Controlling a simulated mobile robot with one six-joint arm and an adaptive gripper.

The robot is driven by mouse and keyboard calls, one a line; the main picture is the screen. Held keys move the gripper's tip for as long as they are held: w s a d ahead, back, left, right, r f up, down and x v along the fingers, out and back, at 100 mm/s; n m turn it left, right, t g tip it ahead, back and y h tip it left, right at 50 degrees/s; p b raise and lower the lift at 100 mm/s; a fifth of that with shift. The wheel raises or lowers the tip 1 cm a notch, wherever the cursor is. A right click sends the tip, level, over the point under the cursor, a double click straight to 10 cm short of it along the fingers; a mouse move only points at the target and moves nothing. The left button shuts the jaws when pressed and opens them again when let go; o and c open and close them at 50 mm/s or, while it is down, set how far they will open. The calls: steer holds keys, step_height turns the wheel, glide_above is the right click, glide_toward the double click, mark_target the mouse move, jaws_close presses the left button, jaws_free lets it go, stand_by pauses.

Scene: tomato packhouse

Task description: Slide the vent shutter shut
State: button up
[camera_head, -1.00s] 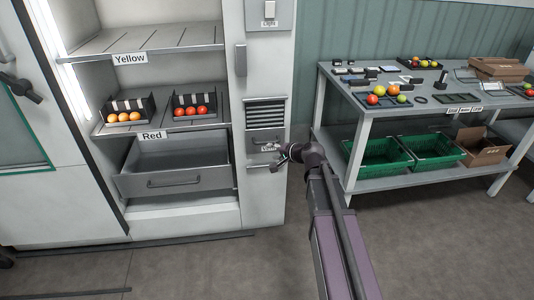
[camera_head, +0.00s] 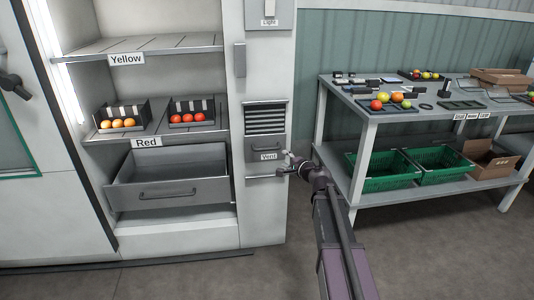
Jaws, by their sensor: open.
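The vent (camera_head: 265,117) is a slatted grille on the white cabinet's narrow right panel, and its slats are exposed. The grey vent shutter (camera_head: 265,147) with a small handle sits just below the slats, above the "Vent" label (camera_head: 268,157). My gripper (camera_head: 287,166) is open and empty at the right of the label, low beside the panel's right edge. It is below and to the right of the shutter handle and seems apart from it. The fingertips are small and partly hidden by the wrist.
An open drawer (camera_head: 168,192) juts out at left below the "Red" shelf (camera_head: 150,133), which holds tomatoes in black trays. A grey table (camera_head: 366,117) with fruit and green crates (camera_head: 381,184) stands at right. Floor in front is clear.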

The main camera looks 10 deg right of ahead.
mark_target(268, 150)
steer(key=shift+w+a, duration=0.1)
steer(key=shift+w, duration=0.05)
steer(key=b+x, duration=0.2)
steer(key=x, duration=1.1)
steer(key=shift+w+a+f, duration=0.1)
steer(key=shift+w+f, duration=0.05)
steer(key=shift+w, duration=0.05)
jaws_close()
